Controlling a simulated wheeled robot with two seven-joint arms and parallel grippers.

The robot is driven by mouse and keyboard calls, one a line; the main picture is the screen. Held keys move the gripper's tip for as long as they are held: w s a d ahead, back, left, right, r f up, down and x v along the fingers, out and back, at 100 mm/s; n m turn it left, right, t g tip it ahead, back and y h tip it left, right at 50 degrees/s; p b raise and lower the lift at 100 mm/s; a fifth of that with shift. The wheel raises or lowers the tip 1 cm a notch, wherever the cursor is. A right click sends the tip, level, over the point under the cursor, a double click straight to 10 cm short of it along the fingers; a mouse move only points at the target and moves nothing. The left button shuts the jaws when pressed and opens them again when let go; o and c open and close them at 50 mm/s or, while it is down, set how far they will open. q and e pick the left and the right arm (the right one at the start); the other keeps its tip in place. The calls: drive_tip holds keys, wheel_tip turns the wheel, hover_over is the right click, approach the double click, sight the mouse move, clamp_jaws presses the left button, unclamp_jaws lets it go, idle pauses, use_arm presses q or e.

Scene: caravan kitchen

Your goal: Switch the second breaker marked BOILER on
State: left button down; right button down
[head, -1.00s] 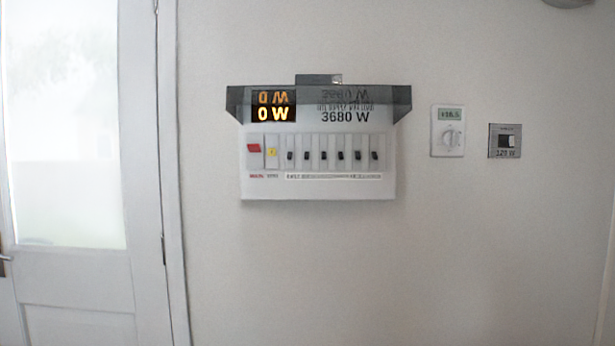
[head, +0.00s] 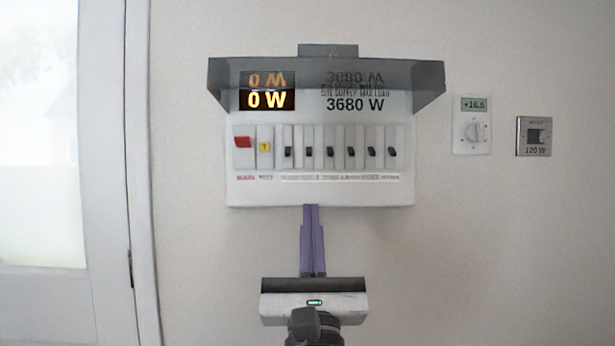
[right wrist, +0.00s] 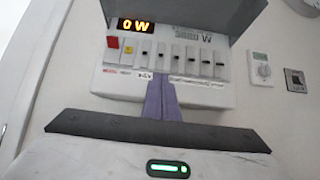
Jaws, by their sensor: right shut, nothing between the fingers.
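The white breaker panel (head: 405,188) hangs on the wall with its smoky cover raised; it also shows in the right wrist view (right wrist: 222,97). A row of several narrow breakers with black levers (head: 329,152) runs across it. The labels under them are too small to read, so I cannot tell which is marked BOILER. The lever positions are too small to judge surely. My right gripper (head: 312,208) is shut and empty, its purple fingers pointing up at the panel's lower edge, below the breakers. It also shows in the right wrist view (right wrist: 160,82). My left gripper is out of view.
The panel display (head: 267,99) reads 0 W beside the printed 3680 W. A red switch (head: 243,142) and a yellow test button (head: 265,148) sit left of the breakers. The raised cover (head: 428,82) juts above. A thermostat (head: 472,130) and a 120 W switch (head: 533,136) are at right.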

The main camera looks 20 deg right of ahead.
sight(309, 151)
drive_tip(key=p+x, duration=0.1)
drive_tip(key=x, duration=0.7)
drive_tip(key=shift+w+d+r+p, duration=0.1)
drive_tip(key=shift+w+r+p, duration=0.2)
drive_tip(key=shift+p, duration=0.1)
drive_tip(key=shift+w+d+r, duration=0.15)
drive_tip(key=shift+w+r, duration=0.15)
drive_tip(key=shift+w, duration=0.15)
